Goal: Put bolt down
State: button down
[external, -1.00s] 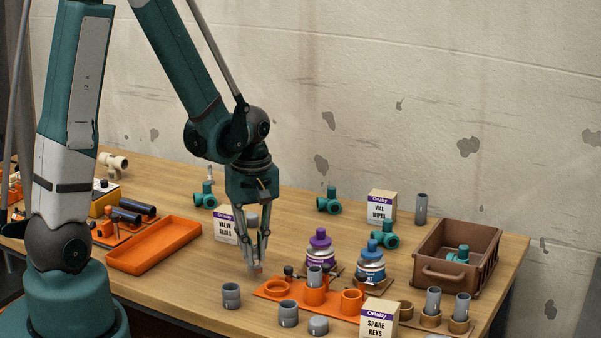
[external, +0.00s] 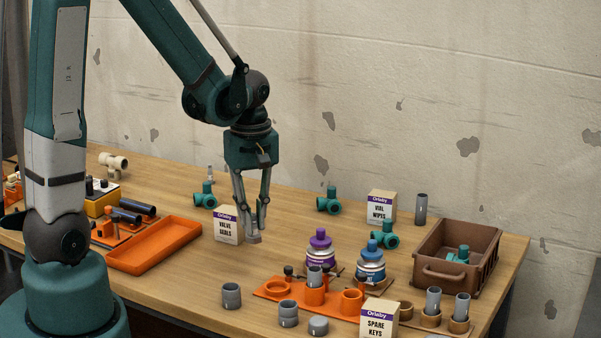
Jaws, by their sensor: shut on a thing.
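My gripper (external: 256,232) points down above the middle of the table, just right of the Valve Seals box (external: 229,224). It is shut on a small grey piece (external: 253,238) at its fingertips, which I take to be the bolt. The fingers partly hide it, so its shape is unclear. It appears to be held above the wood, but I cannot tell the height exactly.
An orange tray (external: 153,245) lies to the left. An orange holder (external: 273,290), purple-capped bottle (external: 320,250) and blue-capped bottle (external: 371,262) stand to the right. A brown crate (external: 443,272) is farther right. Grey pipe pieces (external: 231,296) stand in front.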

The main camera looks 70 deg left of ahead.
dwell(0.7)
jog(key=w+a+r+p, duration=0.1)
jog(key=w+a, duration=0.5)
jog(key=a, duration=0.4)
jog(key=w+a+r, duration=0.1)
jog(key=w+a, duration=0.5)
jog(key=a, duration=0.3)
jog(key=w+a+f, duration=0.1)
jog(key=w+a, duration=0.1)
jog(key=a, duration=0.9)
jog(key=w+a+p, duration=0.1)
jog(key=w+a, duration=0.2)
jog(key=a, duration=0.9)
jog(key=shift+a+f+m, duration=0.2)
jog(key=shift+f+m, duration=0.15)
jog(key=shift+m, duration=0.05)
jog(key=shift+f, duration=3.15)
jog(key=shift+f, duration=0.1)
jog(key=shift+f+b, duration=0.35)
jog(key=shift+f, duration=1.4)
jog(key=shift+f, duration=0.15)
